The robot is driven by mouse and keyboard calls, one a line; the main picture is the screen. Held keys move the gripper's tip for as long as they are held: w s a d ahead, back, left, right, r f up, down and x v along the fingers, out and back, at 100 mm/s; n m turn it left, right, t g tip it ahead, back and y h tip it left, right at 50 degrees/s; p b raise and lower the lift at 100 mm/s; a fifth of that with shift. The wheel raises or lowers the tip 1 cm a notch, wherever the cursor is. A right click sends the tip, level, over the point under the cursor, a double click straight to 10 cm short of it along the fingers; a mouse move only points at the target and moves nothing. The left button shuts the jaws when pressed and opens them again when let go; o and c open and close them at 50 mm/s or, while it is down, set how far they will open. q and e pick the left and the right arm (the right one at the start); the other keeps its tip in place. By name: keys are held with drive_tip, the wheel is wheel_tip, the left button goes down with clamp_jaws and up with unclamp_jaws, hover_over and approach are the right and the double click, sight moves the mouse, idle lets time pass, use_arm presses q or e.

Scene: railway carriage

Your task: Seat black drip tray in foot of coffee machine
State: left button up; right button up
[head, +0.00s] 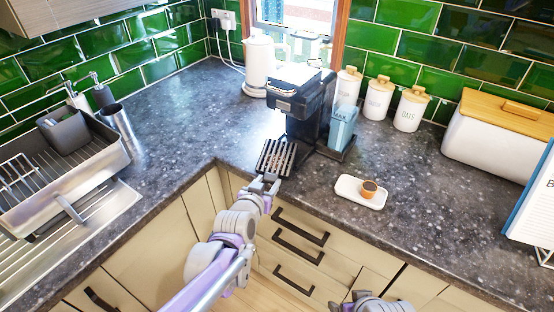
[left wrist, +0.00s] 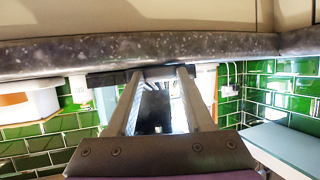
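The black drip tray (head: 275,157), with a pale slatted top, lies at counter level in front of the coffee machine (head: 304,105), its back edge close to the machine's foot. I cannot tell whether it is inside the foot. My left gripper (head: 268,180) is at the tray's front edge, with its fingers around a small grey part there. In the left wrist view the fingertips (left wrist: 162,73) meet the tray's dark edge (left wrist: 108,79). My right gripper (head: 370,303) shows only partly at the bottom edge; its fingers cannot be made out.
A blue clear water container (head: 342,128) stands right of the machine. A white dish (head: 350,190) with a small brown-topped cup (head: 369,188) lies on the counter. White canisters (head: 378,98) and a bread bin (head: 497,136) stand behind. A sink rack (head: 65,165) is at left.

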use_arm(q)
clamp_jaws()
drive_tip(key=shift+r, duration=0.1)
